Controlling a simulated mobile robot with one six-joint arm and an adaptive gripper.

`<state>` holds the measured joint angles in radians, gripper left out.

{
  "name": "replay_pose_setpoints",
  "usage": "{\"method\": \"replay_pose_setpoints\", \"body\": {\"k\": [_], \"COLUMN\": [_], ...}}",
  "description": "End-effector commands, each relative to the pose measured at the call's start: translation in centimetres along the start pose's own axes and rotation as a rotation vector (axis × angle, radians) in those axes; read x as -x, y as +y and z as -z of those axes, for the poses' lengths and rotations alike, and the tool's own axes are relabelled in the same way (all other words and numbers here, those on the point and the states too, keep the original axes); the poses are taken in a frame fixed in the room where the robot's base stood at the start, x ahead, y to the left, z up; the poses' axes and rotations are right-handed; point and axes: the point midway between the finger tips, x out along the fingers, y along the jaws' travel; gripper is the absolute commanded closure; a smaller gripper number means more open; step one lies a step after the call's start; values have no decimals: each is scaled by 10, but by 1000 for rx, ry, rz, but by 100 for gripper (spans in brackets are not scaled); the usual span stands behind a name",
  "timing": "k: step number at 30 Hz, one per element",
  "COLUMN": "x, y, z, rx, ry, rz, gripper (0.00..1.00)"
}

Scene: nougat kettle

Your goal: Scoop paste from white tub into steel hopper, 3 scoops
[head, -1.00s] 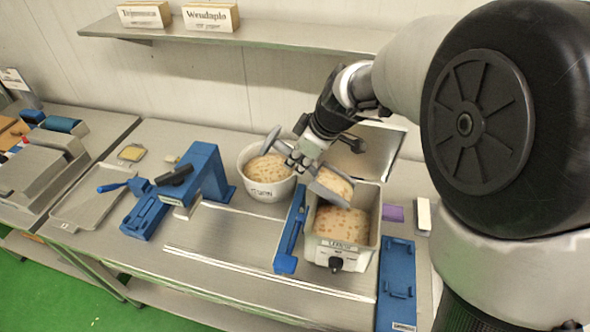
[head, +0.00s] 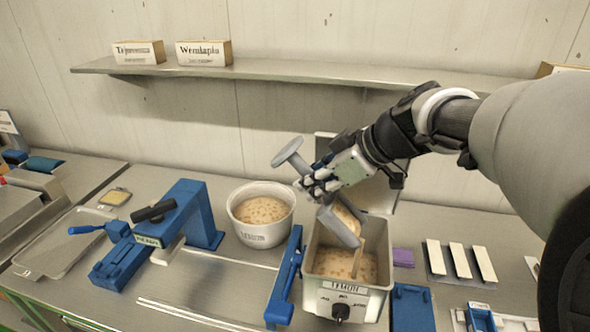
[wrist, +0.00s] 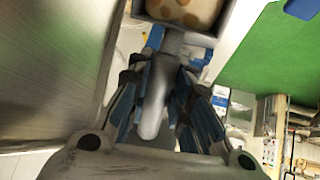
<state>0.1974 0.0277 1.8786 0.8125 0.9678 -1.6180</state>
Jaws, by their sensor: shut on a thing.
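The white tub (head: 243,228) is round and holds speckled beige paste. The steel hopper (head: 320,296) stands right of it, a square box with a black knob on its front and the same paste inside. My gripper (head: 320,183) is shut on the grey handle of a scoop (head: 339,226), above the hopper's back left side. The scoop is tilted steeply down over the hopper's opening. Paste (head: 350,222) shows at the scoop, and a strip hangs toward the paste in the hopper. The wrist view shows the handle between the fingers and paste in the scoop (wrist: 185,12).
A blue bar (head: 285,280) stands against the hopper's left side. A blue clamp-like stand (head: 190,215) is left of the tub. A blue block (head: 411,308), a purple block (head: 403,257) and white bars (head: 459,261) lie to the right. A shelf (head: 290,74) runs along the wall.

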Motion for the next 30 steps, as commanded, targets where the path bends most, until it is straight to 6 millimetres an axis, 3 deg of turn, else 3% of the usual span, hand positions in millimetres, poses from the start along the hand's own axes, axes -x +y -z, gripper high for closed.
{"method": "replay_pose_setpoints", "body": {"k": [20, 30], "x": [38, 74], "y": [8, 15], "z": [-22, -33], "rx": [-59, -107], "ry": [304, 538], "rz": [-1, 3], "gripper": [100, 100]}}
